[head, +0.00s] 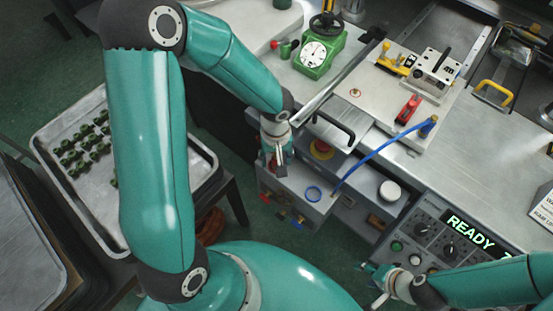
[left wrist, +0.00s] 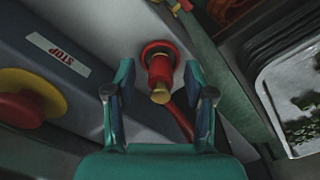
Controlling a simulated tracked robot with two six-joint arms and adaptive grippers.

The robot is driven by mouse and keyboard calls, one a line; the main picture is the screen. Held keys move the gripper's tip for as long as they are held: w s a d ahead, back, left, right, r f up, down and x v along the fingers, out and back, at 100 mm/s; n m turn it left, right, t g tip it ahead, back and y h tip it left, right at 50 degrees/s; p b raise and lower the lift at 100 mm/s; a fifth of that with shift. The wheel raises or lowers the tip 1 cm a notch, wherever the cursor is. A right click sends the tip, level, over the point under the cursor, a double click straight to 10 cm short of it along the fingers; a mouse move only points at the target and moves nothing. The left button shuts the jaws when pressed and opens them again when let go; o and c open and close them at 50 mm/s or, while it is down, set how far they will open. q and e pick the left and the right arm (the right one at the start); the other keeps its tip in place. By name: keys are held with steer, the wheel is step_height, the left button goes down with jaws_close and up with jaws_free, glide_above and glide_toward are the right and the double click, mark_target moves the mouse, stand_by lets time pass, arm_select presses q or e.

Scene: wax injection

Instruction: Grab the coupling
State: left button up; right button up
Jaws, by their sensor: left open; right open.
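A red coupling (left wrist: 160,72) with a brass end stands out from the grey machine side in the left wrist view. A red hose (left wrist: 182,122) runs below it. My left gripper (left wrist: 158,80) is open, with one finger on each side of the coupling in the picture. Gaps show on both sides, and I cannot tell whether the fingers reach its depth. In the head view my left gripper (head: 279,158) is at the machine's left side and largely hides that spot. My right gripper (head: 377,284) is open and empty at the lower middle, near the control panel.
A yellow-ringed red stop button (head: 322,150) is close to my left gripper; it also shows in the left wrist view (left wrist: 24,102). A tray (head: 118,232) of green pieces stands at the left. The control panel (head: 425,240) reads READY.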

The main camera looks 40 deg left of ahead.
arm_select(q)
steer(key=shift+f, duration=0.4)
steer(key=shift+c, duration=0.3)
jaws_close()
steer(key=shift+r, duration=0.1)
